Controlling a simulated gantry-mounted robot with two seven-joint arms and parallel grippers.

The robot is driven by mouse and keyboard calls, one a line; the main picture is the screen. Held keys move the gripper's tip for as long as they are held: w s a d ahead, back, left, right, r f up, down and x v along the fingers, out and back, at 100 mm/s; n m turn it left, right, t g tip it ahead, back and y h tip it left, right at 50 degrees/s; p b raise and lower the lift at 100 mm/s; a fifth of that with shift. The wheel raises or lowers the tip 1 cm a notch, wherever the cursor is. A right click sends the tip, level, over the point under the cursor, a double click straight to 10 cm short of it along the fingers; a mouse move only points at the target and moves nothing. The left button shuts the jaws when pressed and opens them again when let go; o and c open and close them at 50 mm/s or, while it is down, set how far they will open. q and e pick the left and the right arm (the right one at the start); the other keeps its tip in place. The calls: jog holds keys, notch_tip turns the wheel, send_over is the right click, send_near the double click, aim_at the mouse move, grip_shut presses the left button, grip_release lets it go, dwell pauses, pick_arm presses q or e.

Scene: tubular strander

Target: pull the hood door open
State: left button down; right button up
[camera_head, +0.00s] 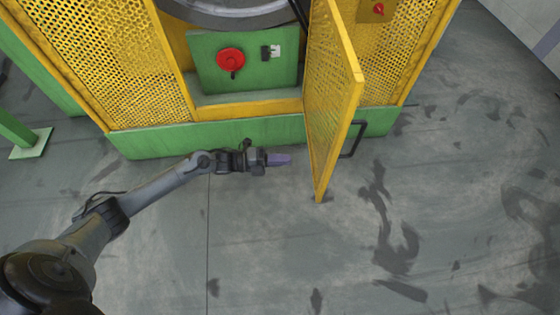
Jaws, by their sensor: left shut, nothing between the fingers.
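The hood door (328,95) is a yellow perforated panel in the head view. It stands swung out from the machine, edge toward me, hinged near the top centre. A dark bar handle (355,140) sticks out on the right face of the door near its lower end. My left gripper (285,159) has purple fingers and is shut with nothing in it. It is left of the door, in front of the green base, with a small gap to the panel. The handle is on the far side of the door from it. My right gripper is not in view.
The opening behind the door shows a green panel (205,62) with a red round knob (230,60). Yellow mesh guards (120,65) flank it. A green post foot (30,143) stands at the left. The grey floor (450,200) at the right is clear, with dark stains.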

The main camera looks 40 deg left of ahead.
aim_at(326, 158)
pick_arm(q)
jog(key=b+x, duration=0.2)
jog(key=x, duration=0.7)
jog(key=shift+w+d+f, duration=0.1)
jog(key=shift+w+d, duration=0.1)
jog(key=shift+d, duration=0.1)
jog(key=shift+w+d+b, duration=0.35)
jog(key=shift+d, duration=0.1)
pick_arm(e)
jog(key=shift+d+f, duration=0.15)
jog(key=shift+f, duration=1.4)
